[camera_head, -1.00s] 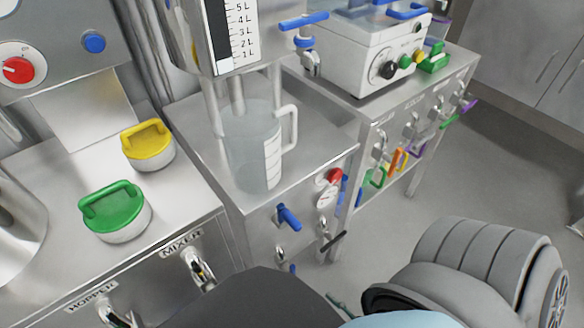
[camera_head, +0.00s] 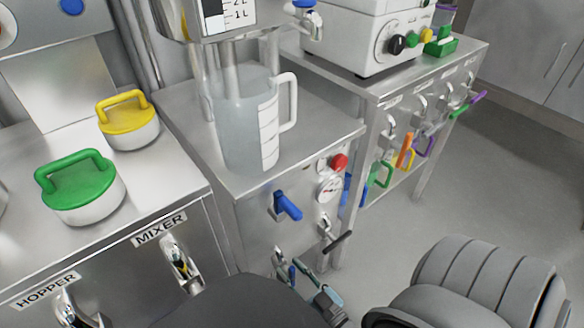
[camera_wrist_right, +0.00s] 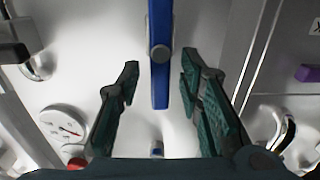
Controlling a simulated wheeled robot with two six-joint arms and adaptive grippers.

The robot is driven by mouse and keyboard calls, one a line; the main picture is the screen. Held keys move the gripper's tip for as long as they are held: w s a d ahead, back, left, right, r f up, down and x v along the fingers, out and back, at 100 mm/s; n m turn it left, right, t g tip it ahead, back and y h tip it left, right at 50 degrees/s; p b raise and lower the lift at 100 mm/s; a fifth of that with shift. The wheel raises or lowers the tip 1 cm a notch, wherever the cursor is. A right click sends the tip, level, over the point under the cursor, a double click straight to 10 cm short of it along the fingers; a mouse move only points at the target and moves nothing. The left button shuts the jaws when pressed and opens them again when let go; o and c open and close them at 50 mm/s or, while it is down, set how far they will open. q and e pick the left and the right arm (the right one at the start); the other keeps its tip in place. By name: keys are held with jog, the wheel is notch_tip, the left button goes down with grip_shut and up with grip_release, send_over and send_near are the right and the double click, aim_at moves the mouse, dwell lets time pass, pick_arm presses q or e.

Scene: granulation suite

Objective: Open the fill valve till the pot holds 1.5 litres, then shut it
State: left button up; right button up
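A clear jug (camera_head: 248,125) with a scale stands on the steel stand under a tank with a litre scale (camera_head: 238,14), whose top is cut off. A blue lever (camera_head: 287,206) is on the stand's front. A lower blue handle (camera_head: 292,274) also shows in the right wrist view (camera_wrist_right: 160,60), upright between my right gripper's fingers. No label tells which one is the fill valve. My right gripper (camera_head: 308,285) is open around that handle, without visible contact; its fingers also show in the wrist view (camera_wrist_right: 160,92). My left gripper is out of view.
A gauge (camera_head: 330,188), a red knob (camera_head: 339,162) and a black-handled tap (camera_head: 338,241) sit right of the blue lever. Green (camera_head: 80,182) and yellow (camera_head: 127,115) lids are on the left counter. Open floor lies at the right.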

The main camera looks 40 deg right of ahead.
jog(key=shift+w, duration=0.15)
grip_shut()
